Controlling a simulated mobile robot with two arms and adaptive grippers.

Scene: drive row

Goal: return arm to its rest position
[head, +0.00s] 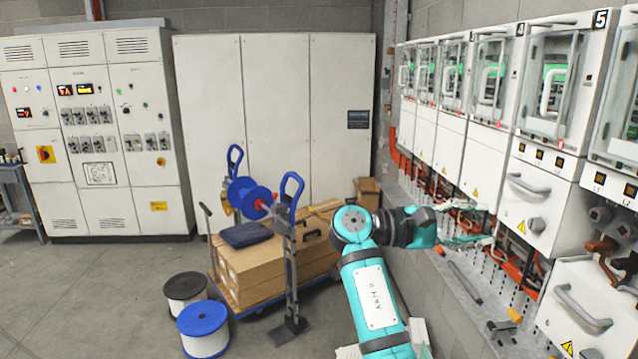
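My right arm comes up from the bottom middle, teal with dark joints, and bends to the right. My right gripper (468,225) is at its end, in front of the lower part of the drive row. Its fingers look spread apart, with nothing visible between them. My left gripper does not show in the head view.
A row of white drive cabinets (541,182) with glass doors and handles lines the right wall, above a ledge (462,281) with loose parts. A cart with cardboard boxes (262,268) and cable spools (204,328) stand left of my arm. Grey floor is clear at the left.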

